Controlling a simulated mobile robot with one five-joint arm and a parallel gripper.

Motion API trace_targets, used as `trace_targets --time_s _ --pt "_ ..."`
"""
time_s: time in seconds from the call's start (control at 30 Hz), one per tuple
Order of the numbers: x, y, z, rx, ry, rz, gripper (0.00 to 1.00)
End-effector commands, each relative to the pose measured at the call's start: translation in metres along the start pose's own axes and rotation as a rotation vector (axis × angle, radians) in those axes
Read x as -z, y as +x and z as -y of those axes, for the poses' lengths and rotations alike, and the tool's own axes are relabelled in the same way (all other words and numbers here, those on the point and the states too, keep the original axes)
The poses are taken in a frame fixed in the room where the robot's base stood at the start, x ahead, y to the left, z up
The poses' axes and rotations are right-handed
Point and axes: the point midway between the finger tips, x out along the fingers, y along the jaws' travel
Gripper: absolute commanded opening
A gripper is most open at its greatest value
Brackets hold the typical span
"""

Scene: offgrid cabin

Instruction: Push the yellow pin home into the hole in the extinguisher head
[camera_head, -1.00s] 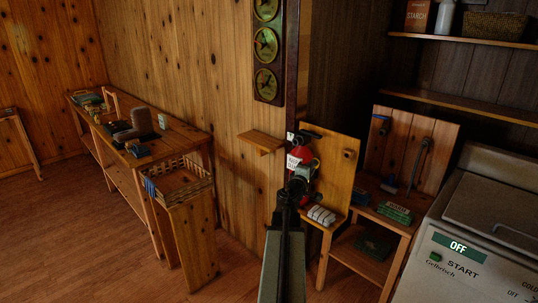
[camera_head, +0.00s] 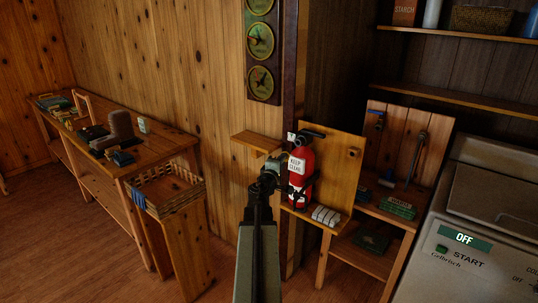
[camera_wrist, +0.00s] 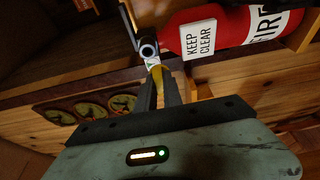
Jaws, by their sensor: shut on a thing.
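The red fire extinguisher (camera_head: 302,182) stands upright on the wooden stand, with a white "KEEP CLEAR" tag on its side. Its dark head (camera_head: 308,134) is at the top; in the wrist view, the head (camera_wrist: 148,48) shows a round grey-rimmed end. My gripper (camera_head: 272,165) is just left of the extinguisher's upper part. In the wrist view, my gripper (camera_wrist: 164,80) is shut on the yellow pin (camera_wrist: 158,72), which points toward the head. I cannot tell whether the pin tip is in the hole.
A small wall shelf (camera_head: 256,144) is close behind my gripper. A grey-white ribbed block (camera_head: 326,215) sits at the extinguisher's foot. The wooden back board (camera_head: 340,165) stands behind it. A washer (camera_head: 480,225) is at right, a workbench (camera_head: 165,148) at left.

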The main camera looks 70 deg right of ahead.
Motion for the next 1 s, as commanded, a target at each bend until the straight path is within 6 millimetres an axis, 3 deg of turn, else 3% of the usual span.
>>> trace_targets --time_s 0.23,0.57,1.0 --pt "0.001 0.002 -0.003 0.000 0.000 0.018 0.00" --pt "0.015 -0.007 -0.022 0.000 0.000 0.312 0.00" --pt "0.012 -0.005 -0.021 0.000 0.000 0.321 0.00"
